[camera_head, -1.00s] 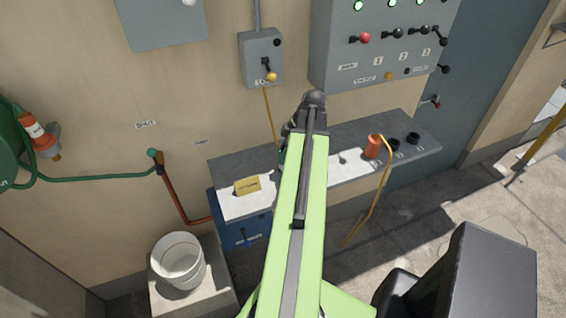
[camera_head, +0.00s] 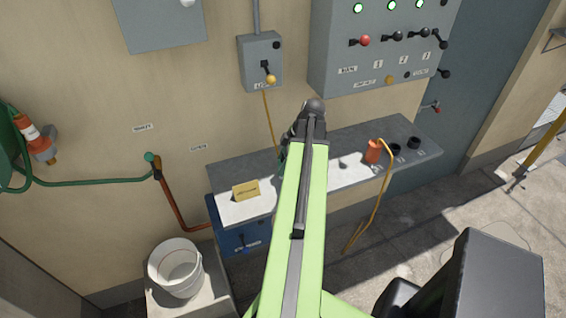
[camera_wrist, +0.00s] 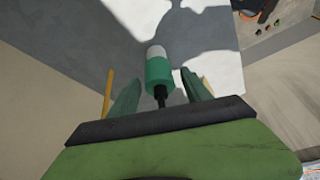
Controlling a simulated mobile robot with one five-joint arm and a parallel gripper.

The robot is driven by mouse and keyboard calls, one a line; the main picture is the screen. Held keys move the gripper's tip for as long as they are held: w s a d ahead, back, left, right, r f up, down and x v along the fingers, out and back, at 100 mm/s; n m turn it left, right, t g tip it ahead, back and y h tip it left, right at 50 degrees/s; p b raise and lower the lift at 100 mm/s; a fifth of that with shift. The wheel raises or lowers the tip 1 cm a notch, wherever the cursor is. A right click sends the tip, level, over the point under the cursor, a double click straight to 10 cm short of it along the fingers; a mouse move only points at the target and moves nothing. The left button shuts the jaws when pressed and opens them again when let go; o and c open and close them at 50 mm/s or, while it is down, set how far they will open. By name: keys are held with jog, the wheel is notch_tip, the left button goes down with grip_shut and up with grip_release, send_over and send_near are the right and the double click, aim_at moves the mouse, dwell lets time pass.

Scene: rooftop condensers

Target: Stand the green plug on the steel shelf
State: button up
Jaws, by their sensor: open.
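The green plug (camera_wrist: 159,72) has a white end and a black stem. In the wrist view it is between the two green fingers of my gripper (camera_wrist: 163,80), which are apart with a gap on both sides of it. The white end points away from the wrist. I cannot tell whether the plug touches the surface beyond. The steel shelf (camera_head: 350,139) is a long grey slab against the wall in the head view; it also shows, partly sunlit, in the wrist view (camera_wrist: 110,50). In the head view my arm covers the shelf's middle and most of my gripper.
On the shelf are a yellow tag (camera_head: 246,190), an orange plug (camera_head: 373,151) with a yellow cord, and black sockets (camera_head: 413,143). A lever box (camera_head: 259,62) and switch panel (camera_head: 375,50) are above. A white bucket (camera_head: 175,268) stands lower left.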

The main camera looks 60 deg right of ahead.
jog(key=p+v, duration=1.1)
jog(key=v, duration=0.1)
jog(key=shift+w+r, duration=0.1)
jog(key=shift+r, duration=0.05)
